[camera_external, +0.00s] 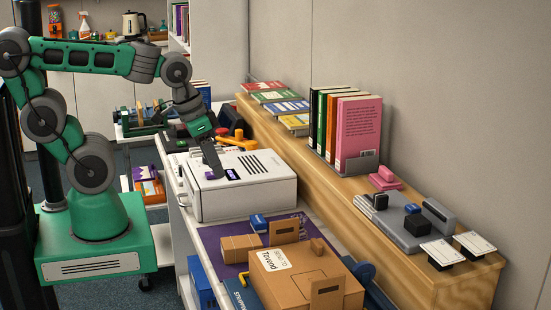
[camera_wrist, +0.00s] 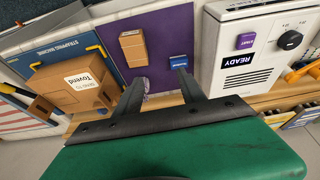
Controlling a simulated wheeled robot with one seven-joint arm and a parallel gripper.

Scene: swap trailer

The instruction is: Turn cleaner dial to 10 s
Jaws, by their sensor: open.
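The cleaner is a white box (camera_external: 245,195) with vent slots on top, in the middle of the external view. In the wrist view the white cleaner (camera_wrist: 222,85) is at the upper right, with a black READY display (camera_wrist: 241,58) and a purple START button (camera_wrist: 246,41). Its black round dial (camera_wrist: 290,40) is to the right of the button; its exact setting is too small to read. My gripper (camera_external: 217,172) hangs over the cleaner in the external view. In the wrist view my gripper (camera_wrist: 160,74) is open and empty, its fingers left of the dial and apart from it.
A purple mat (camera_wrist: 150,52) with a small brown box (camera_wrist: 132,45) and a blue item (camera_wrist: 178,62) lies beside the cleaner. A large cardboard box (camera_external: 300,280) stands in front. A wooden ledge (camera_external: 400,262) with books (camera_external: 357,130) runs along the wall.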

